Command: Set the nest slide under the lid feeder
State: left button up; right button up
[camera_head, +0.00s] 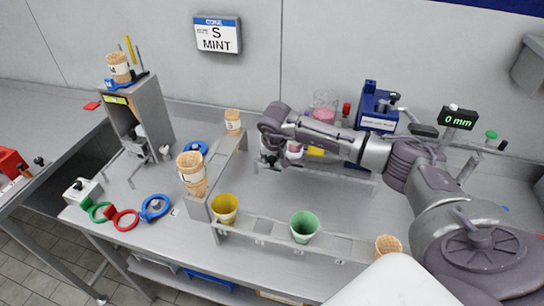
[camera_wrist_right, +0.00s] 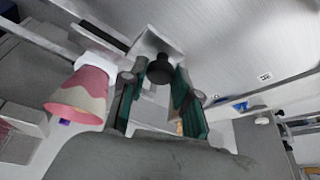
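My right gripper (camera_head: 270,158) reaches in from the right, low over the back middle of the bench. In the right wrist view its two teal-padded fingers (camera_wrist_right: 155,88) stand apart. A black round knob (camera_wrist_right: 160,68) on a pale metal block sits between the fingertips, with a visible gap on the left; it may be the nest slide's knob, but I cannot tell. A pink and white cup (camera_wrist_right: 78,97) is beside the left finger. A blue device (camera_head: 378,108) stands behind my right arm; I cannot tell whether it is the lid feeder. My left gripper is out of view.
A front rail holds a yellow cup (camera_head: 224,207), a green cup (camera_head: 304,226) and a waffle cone (camera_head: 388,246). Stacked cones (camera_head: 191,172) stand at its left end. A grey dispenser (camera_head: 148,112) and coloured rings (camera_head: 155,207) are further left. A display (camera_head: 457,118) reads 0 mm.

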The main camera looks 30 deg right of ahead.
grip_shut()
jog(key=s+d, duration=0.2)
jog(key=s, duration=0.1)
jog(key=shift+d, duration=0.35)
jog(key=o, duration=0.6)
grip_release()
jog(key=shift+a, duration=0.1)
jog(key=shift+o, duration=0.2)
jog(key=v, duration=1.2)
